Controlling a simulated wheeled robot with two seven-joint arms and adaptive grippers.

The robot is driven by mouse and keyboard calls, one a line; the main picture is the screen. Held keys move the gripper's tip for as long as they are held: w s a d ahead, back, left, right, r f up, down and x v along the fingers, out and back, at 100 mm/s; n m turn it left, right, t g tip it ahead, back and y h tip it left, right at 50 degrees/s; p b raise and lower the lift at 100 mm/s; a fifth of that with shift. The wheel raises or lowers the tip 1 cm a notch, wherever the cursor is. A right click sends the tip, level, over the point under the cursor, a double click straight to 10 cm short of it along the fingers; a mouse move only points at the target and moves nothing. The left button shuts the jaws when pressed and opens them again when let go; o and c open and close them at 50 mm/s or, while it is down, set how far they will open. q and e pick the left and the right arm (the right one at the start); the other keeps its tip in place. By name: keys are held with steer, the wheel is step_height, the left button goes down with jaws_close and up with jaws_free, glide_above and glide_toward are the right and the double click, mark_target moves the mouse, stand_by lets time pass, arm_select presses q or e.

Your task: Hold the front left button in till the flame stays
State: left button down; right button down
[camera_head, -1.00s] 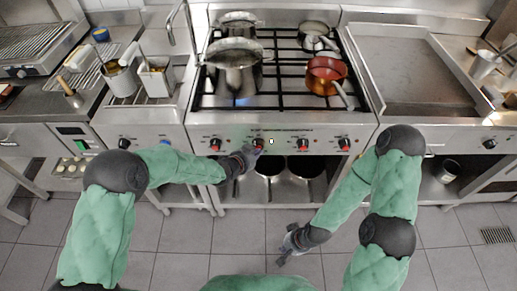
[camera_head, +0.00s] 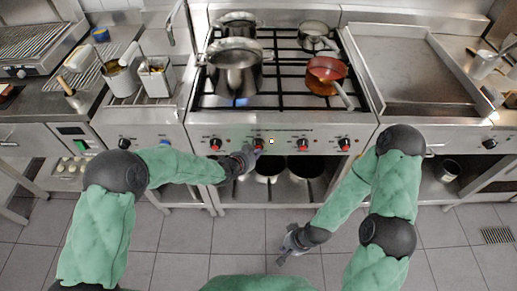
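The steel gas range has a front panel (camera_head: 280,132) with a row of red-marked knobs. My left gripper (camera_head: 251,151) is at the second knob from the left (camera_head: 258,143), its fingertips touching or very close to it. The fingers are too small to tell open from shut. A small pale button (camera_head: 271,141) sits just right of that knob. A blue flame glow (camera_head: 241,101) shows under the large steel pot (camera_head: 234,75) on the front left burner. My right gripper (camera_head: 285,250) hangs low over the floor, apart from the range; its opening is unclear.
A red-brown saucepan (camera_head: 325,70) stands front right, its handle reaching toward the panel. Two more pots (camera_head: 238,22) (camera_head: 314,30) stand behind. Pots sit on the shelf (camera_head: 272,200) below. The floor (camera_head: 235,235) in front is clear.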

arm_select(q)
steer(key=shift+s, duration=0.7)
steer(key=s, duration=0.5)
stand_by(0.3)
stand_by(0.4)
steer(key=s+a+f+n+g+y, duration=0.1)
steer(key=s+a+f+n+g, duration=0.3)
steer(key=s+f+n, duration=0.4)
steer(key=s+a+f+n+g+y, duration=0.1)
steer(key=s+a+f+n+g, duration=0.4)
steer(key=s, duration=0.9)
step_height(320, 180, down, 6)
steer(key=n, duration=0.3)
steer(key=shift+s+a+r+n+y+p, duration=0.15)
steer(key=shift+s+n+y+p, duration=0.15)
steer(key=shift+s+n+p, duration=0.1)
